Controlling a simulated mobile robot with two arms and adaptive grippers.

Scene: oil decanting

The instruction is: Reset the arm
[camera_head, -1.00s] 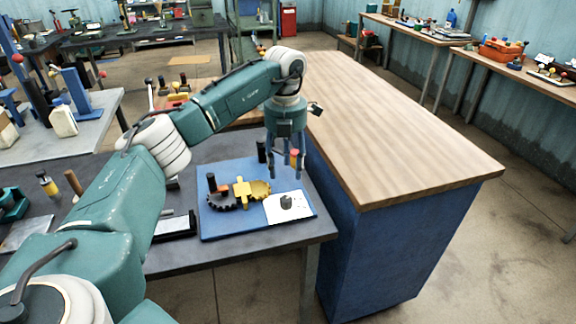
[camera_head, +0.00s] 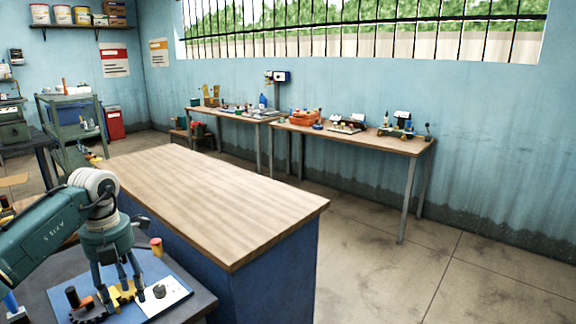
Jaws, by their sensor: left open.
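My left arm comes in from the lower left. My left gripper (camera_head: 120,288) points down over the blue board (camera_head: 148,268) on the dark table (camera_head: 195,292); its fingers are apart and nothing shows between them. The board bears a dark gear (camera_head: 90,310), a yellow part (camera_head: 126,293) partly behind the fingers, and a white plate (camera_head: 164,294) with a small black knob (camera_head: 159,291). A red and yellow cylinder (camera_head: 156,247) shows just right of the gripper. My right gripper is out of view.
A bare wood-topped blue bench (camera_head: 215,205) stands right beside the dark table. Wall benches (camera_head: 375,142) hold an orange toolbox (camera_head: 304,117) and small items. A green shelf (camera_head: 75,125) and red cabinet (camera_head: 115,123) stand back left. The floor at right is clear (camera_head: 380,280).

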